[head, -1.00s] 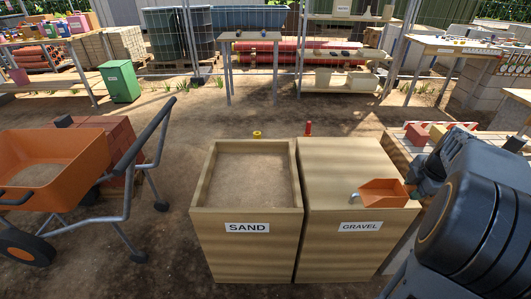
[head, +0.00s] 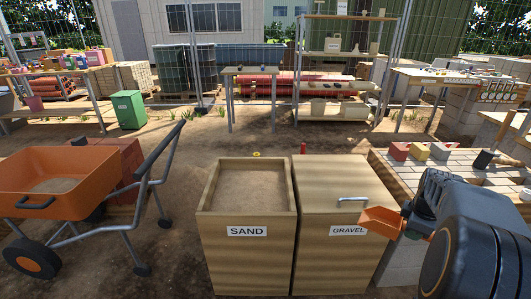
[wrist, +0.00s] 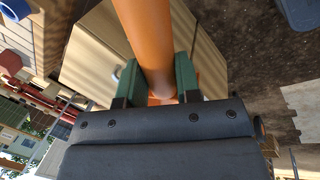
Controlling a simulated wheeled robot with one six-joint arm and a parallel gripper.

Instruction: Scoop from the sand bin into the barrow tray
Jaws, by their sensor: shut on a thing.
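The open sand bin (head: 246,232) stands in the middle of the head view, with pale sand (head: 248,190) inside. The orange barrow tray (head: 75,178) is at the left and has a little sand in its bottom. An orange scoop (head: 380,219) is in front of the gravel bin's right side. My gripper (head: 408,216) is shut on the scoop, to the right of the sand bin. In the wrist view the green fingers (wrist: 159,78) clasp the scoop's orange handle (wrist: 148,35). I cannot see whether the scoop holds sand.
The gravel bin (head: 348,250) stands right beside the sand bin, its lid on with a metal handle (head: 353,199). Paving with coloured blocks (head: 420,152) is at the right. Bare ground lies between barrow and sand bin.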

